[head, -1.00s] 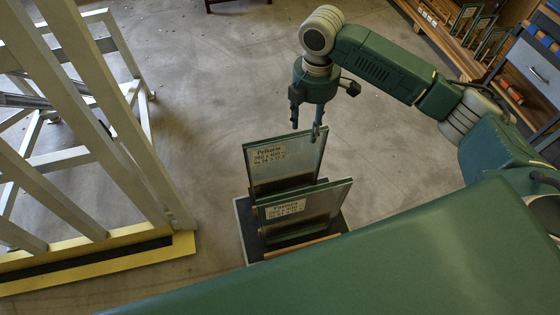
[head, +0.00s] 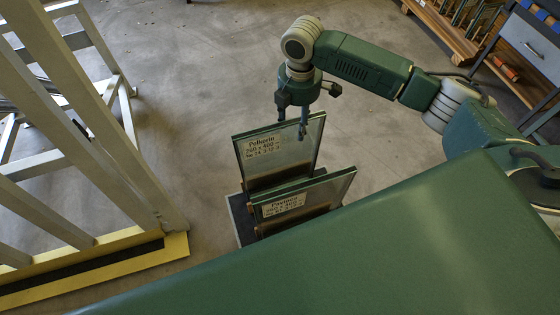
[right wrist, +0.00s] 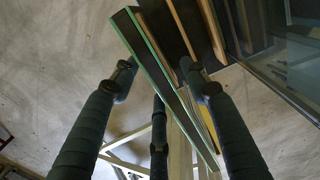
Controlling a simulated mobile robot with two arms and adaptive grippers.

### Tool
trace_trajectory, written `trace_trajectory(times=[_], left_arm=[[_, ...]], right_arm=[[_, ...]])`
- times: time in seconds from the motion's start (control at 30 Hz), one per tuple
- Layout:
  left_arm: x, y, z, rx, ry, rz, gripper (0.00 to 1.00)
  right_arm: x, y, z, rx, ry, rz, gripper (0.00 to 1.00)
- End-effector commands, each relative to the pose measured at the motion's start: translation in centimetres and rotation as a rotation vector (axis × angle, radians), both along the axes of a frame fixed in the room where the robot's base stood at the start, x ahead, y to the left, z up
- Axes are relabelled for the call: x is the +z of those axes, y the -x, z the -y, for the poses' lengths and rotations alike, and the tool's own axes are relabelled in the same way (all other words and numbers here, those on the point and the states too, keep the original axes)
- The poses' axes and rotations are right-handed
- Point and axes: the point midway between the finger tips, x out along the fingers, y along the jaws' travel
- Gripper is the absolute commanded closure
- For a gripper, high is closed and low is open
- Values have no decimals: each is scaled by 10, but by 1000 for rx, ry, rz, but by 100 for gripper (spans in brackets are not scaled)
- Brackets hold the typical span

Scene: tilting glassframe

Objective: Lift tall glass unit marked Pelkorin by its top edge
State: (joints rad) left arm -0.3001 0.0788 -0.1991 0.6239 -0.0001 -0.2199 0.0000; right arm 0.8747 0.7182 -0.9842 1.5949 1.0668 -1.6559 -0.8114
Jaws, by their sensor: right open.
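The tall glass unit marked Pelkorin (head: 290,153) stands tilted in a low dark stand (head: 243,222), behind a second glass unit (head: 318,203) with a similar label. My right gripper (head: 293,124) points down at the Pelkorin unit's top edge, near its right half. Its fingers are spread and hold nothing. In the right wrist view, a greenish glass edge (right wrist: 150,62) runs diagonally between the open fingers of the right gripper (right wrist: 158,78). I cannot tell whether a finger touches the glass. My left gripper is not in view.
A pale slanted frame (head: 85,120) with a yellow and black base (head: 120,262) stands at the left. Wooden racks (head: 445,30) and a grey-blue drawer cabinet (head: 525,45) are at the upper right. The concrete floor behind the glass is clear.

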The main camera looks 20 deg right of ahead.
Motion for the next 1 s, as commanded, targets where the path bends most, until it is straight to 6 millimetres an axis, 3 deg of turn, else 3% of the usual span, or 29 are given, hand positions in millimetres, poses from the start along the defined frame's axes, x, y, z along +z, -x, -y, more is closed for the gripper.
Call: trace_trajectory(times=[0.43,0.7,0.73,0.93,1.0], left_arm=[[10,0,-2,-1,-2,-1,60],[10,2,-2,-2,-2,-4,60],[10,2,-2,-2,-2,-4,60],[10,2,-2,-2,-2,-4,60],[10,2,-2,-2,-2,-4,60]], right_arm=[[-52,6,2,1,0,-2,55],[-56,6,3,2,0,0,55],[-56,6,3,2,0,0,57],[-56,5,3,2,0,0,97],[-56,5,3,2,0,0,100]])
